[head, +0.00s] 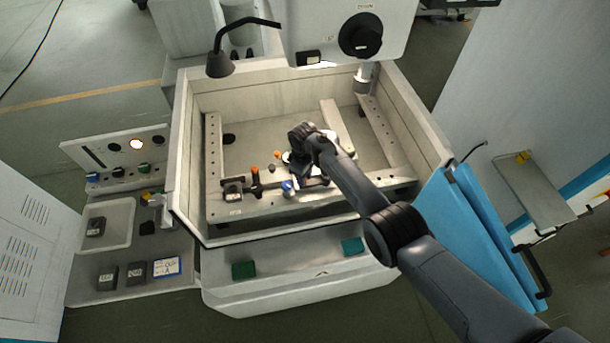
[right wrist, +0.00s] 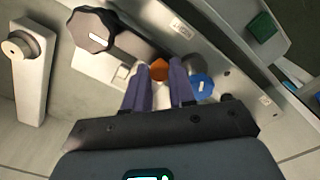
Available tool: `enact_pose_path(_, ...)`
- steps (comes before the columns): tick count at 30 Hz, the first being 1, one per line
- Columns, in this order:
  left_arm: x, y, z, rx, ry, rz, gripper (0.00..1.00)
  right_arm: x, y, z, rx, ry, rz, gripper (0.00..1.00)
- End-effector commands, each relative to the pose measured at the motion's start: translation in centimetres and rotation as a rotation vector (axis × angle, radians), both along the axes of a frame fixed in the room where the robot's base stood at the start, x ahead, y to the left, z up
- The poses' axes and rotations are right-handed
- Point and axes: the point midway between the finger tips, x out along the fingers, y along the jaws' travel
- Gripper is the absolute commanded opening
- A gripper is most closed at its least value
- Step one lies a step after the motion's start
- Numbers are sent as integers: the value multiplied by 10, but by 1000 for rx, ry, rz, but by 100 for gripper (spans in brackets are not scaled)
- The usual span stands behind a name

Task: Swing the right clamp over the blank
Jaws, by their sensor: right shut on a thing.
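My right gripper (head: 298,172) reaches down over the front rail of the work frame in the tub. In the right wrist view its fingers (right wrist: 160,84) are closed in around an orange-tipped part (right wrist: 158,70), seemingly the handle of the right clamp. A dark lobed knob (right wrist: 92,30) and a blue round knob (right wrist: 201,86) sit to either side of it. In the head view the blue knob (head: 287,185) shows beside the gripper. A post with an orange ring (head: 255,170) stands further left on the rail. The blank is largely hidden by my gripper, and I cannot make out its outline.
The tub's pale walls (head: 187,150) surround the frame, and a machine head with a black knob (head: 361,35) overhangs the back. A black lamp (head: 220,65) hangs at the back left. Green pads (head: 243,270) lie on the front ledge. A control panel (head: 120,150) stands left.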

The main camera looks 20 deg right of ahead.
Motion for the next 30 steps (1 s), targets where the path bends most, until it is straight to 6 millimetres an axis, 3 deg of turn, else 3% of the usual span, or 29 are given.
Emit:
enact_pose_path(1, 0, 1, 0, 2, 0, -1, 43, 0, 1, 0, 0, 1, 2, 26)
enact_pose_path(6, 0, 2, 0, 7, 0, -4, 43, 0, 1, 0, 0, 1, 1, 50)
enact_pose_path(19, 0, 1, 4, 2, 0, -1, 43, 0, 0, 9, 1, 0, 0, 50)
enact_pose_path(30, 0, -2, 15, -7, -1, 5, 43, 0, 1, 67, 3, -2, 0, 50)
